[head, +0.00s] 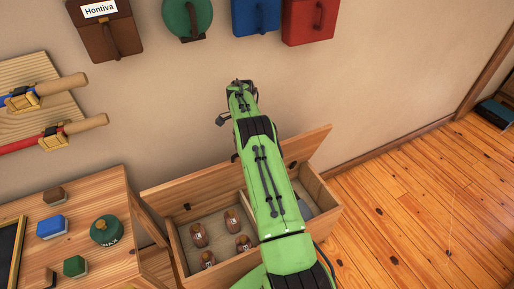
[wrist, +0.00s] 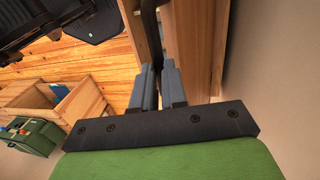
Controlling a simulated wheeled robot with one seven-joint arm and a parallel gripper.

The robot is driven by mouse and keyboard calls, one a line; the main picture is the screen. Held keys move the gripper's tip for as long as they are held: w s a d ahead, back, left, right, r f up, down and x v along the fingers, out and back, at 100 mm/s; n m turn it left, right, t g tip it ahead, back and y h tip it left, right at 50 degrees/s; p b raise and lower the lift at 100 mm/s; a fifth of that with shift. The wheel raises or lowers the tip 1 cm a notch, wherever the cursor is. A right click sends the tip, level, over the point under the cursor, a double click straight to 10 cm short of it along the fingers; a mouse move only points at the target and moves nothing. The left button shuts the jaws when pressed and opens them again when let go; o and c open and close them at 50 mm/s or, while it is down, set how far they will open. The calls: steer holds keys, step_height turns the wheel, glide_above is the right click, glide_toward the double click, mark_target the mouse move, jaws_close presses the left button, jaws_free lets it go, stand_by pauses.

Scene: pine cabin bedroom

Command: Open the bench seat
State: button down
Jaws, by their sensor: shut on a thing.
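The bench seat (head: 322,198) is a pale wooden chest against the wall. Its lid (head: 207,186) stands raised along the back, with the inside open to view. Several brown jars (head: 198,235) stand in the left part of the inside. My green arm crosses over the bench and hides its middle. My gripper is hidden in the head view. In the wrist view my gripper (wrist: 158,82) is shut on a dark bar-like handle (wrist: 150,30), beside a wooden board (wrist: 204,50) that looks like the lid.
A wooden table (head: 100,190) with coloured blocks and a green round container (head: 106,230) stands close on the left. Bags and cases hang on the wall above, including a red case (head: 308,22).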

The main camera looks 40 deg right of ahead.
steer(key=shift+w+a+f, duration=0.15)
steer(key=shift+w+f, duration=0.55)
steer(key=shift+f, duration=0.2)
steer(key=c, duration=1.6)
jaws_free()
steer(key=o, duration=0.5)
steer(key=shift+w+d+f, duration=0.2)
steer(key=shift+w+f, duration=0.25)
steer(key=shift+w, duration=0.25)
steer(key=shift+s+r, duration=0.15)
steer(key=shift+r, duration=0.05)
steer(key=shift+d, duration=0.15)
steer(key=shift+r, duration=0.15)
steer(key=shift+r, duration=0.1)
